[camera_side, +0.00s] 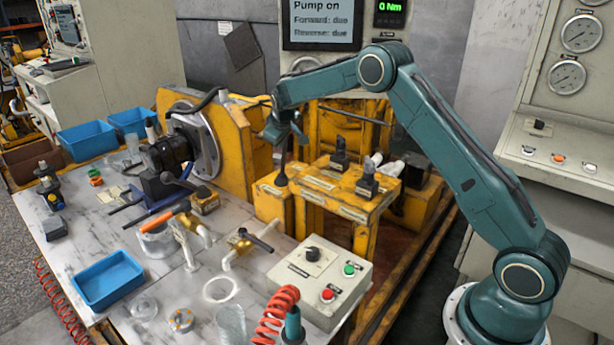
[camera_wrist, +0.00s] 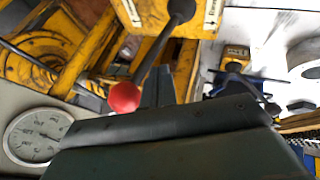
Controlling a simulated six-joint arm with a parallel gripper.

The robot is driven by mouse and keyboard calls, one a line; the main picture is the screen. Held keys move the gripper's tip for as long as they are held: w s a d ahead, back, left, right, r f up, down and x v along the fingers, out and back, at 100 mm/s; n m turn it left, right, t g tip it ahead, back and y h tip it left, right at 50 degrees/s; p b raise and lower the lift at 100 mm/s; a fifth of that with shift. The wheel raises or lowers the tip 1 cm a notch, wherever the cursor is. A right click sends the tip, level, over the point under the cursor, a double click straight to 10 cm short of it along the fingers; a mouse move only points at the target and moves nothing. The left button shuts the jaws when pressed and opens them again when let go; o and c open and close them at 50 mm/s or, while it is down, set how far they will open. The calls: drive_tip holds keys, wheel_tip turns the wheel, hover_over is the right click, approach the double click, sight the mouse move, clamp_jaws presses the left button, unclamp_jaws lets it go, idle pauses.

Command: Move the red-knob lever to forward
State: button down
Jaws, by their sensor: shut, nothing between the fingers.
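The red knob (camera_wrist: 124,97) sits on a dark lever rod (camera_wrist: 150,55) that rises from a black boot on a yellow block with arrow labels, in the wrist view. In the side view the lever's black boot (camera_side: 281,179) stands on the yellow valve block, its rod nearly upright; the knob is not discernible there. My gripper (camera_side: 286,132) is shut and empty, just above and beside the lever's upper end. In the wrist view the fingers (camera_wrist: 158,86) are right beside the rod and knob; I cannot tell whether they touch.
Black valve levers (camera_side: 340,155) stand right of the boot on the yellow frame. A grey control box (camera_side: 320,280) with buttons is in front. The screen (camera_side: 322,20) reads "Pump on", "Forward: due", "Reverse: due"; the green readout (camera_side: 390,7) shows 0 Nm. A yellow motor bracket (camera_side: 235,150) stands left.

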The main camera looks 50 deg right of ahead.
drive_tip(key=shift+d, duration=0.35)
drive_tip(key=shift+y, duration=0.5)
drive_tip(key=shift+d+f, duration=0.2)
drive_tip(key=shift+d, duration=2)
drive_tip(key=shift+a, duration=0.1)
